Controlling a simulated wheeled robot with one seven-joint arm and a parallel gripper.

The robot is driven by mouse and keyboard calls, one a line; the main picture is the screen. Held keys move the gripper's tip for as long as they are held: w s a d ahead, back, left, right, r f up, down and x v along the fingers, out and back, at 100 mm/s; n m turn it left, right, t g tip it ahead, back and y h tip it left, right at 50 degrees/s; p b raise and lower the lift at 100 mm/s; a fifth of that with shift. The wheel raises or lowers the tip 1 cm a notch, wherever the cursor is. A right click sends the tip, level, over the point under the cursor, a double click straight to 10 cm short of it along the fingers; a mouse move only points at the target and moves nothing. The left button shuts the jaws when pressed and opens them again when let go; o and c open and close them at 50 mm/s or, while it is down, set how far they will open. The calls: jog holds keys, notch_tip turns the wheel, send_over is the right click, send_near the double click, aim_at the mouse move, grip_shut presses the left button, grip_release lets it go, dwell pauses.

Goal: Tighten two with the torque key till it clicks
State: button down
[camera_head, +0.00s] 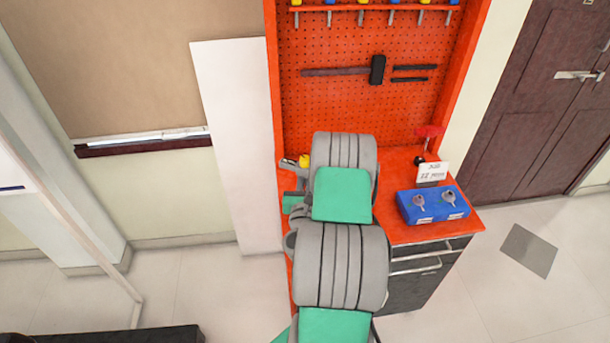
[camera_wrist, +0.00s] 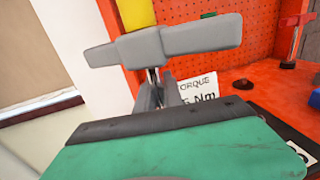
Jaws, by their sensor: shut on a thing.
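My gripper (camera_wrist: 158,80) is shut on the middle of a grey T-shaped bar with a yellow part (camera_wrist: 136,12) beyond it, which looks like the torque key (camera_wrist: 195,38). In the head view my arm hides most of the gripper; a yellow end (camera_head: 304,161) shows beside the arm. A blue block (camera_head: 432,204) with two grey round-headed pieces (camera_head: 419,201) (camera_head: 449,197) and small white labels sits on the red bench, to the right of my arm and apart from the key. The label writing is too small to read.
A white card (camera_head: 433,172) stands behind the block; a torque card (camera_wrist: 198,100) shows in the wrist view. A red stand (camera_head: 429,134) is at the bench's back right. A pegboard (camera_head: 375,100) with a hammer (camera_head: 377,70) rises behind. The bench's front right (camera_head: 420,233) is bare.

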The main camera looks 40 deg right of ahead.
jog(key=shift+d+r+m+g+h+p, duration=0.15)
jog(key=shift+m+g+h+p, duration=0.3)
jog(key=shift+p, duration=0.7)
jog(key=shift+r+n+t+y+b, duration=0.1)
jog(key=shift+n+t+y+b, duration=0.25)
jog(key=shift+b, duration=0.6)
jog(key=shift+f+b, duration=0.2)
jog(key=shift+b, duration=0.3)
dwell(0.3)
jog(key=shift+r, duration=0.1)
jog(key=shift+n+t+y, duration=0.3)
jog(key=shift+n+t, duration=0.1)
jog(key=shift+a+r+p, duration=0.2)
jog(key=shift+r+p, duration=1.45)
jog(key=shift+r, duration=0.75)
